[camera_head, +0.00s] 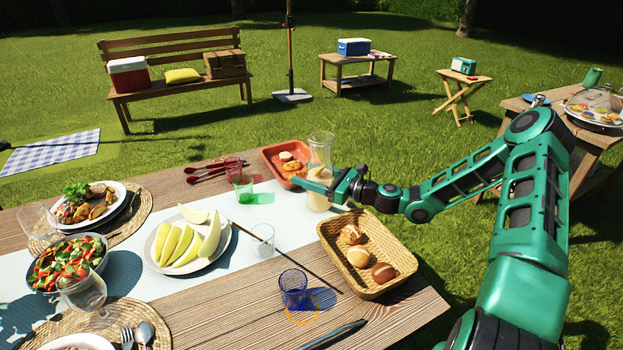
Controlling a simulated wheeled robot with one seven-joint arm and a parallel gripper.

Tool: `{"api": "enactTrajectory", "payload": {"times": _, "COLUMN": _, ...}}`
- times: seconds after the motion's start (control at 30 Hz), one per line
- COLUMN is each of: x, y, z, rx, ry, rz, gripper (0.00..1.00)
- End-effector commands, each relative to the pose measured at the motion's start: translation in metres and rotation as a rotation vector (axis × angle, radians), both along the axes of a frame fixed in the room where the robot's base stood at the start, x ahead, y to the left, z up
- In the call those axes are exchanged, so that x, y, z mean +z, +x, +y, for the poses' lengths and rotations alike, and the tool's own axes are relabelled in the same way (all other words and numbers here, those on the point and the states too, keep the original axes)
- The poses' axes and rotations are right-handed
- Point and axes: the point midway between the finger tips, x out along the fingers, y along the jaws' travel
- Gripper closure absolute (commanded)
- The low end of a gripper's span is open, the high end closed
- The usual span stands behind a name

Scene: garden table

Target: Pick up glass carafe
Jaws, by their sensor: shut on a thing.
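The glass carafe (320,149) is clear, with pale liquid in its lower part. It stands upright in the head view, near the far right end of the wooden garden table (210,318). My gripper (322,188) reaches it from the right and is shut on the carafe around its middle, covering part of it. I cannot tell whether the carafe's base touches the table.
An orange dish (269,158) with food sits just left of the carafe. A bread basket (337,260) is in front of it. Green (244,186) and clear (262,240) tumblers stand nearby. Grass lies beyond the table's right end.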

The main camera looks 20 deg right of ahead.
Motion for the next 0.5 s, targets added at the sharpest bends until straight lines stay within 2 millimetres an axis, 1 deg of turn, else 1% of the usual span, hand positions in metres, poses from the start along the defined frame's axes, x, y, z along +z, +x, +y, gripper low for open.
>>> {"api": "enactTrajectory", "payload": {"times": 0.27, "x": 0.010, "y": 0.000, "z": 0.000, "rx": 0.001, "ry": 0.002, "rz": -0.003, "gripper": 0.95}}
{"api": "enactTrajectory", "payload": {"times": 0.5, "x": 0.025, "y": 0.000, "z": 0.000, "rx": 0.001, "ry": 0.002, "rz": -0.004, "gripper": 0.95}}
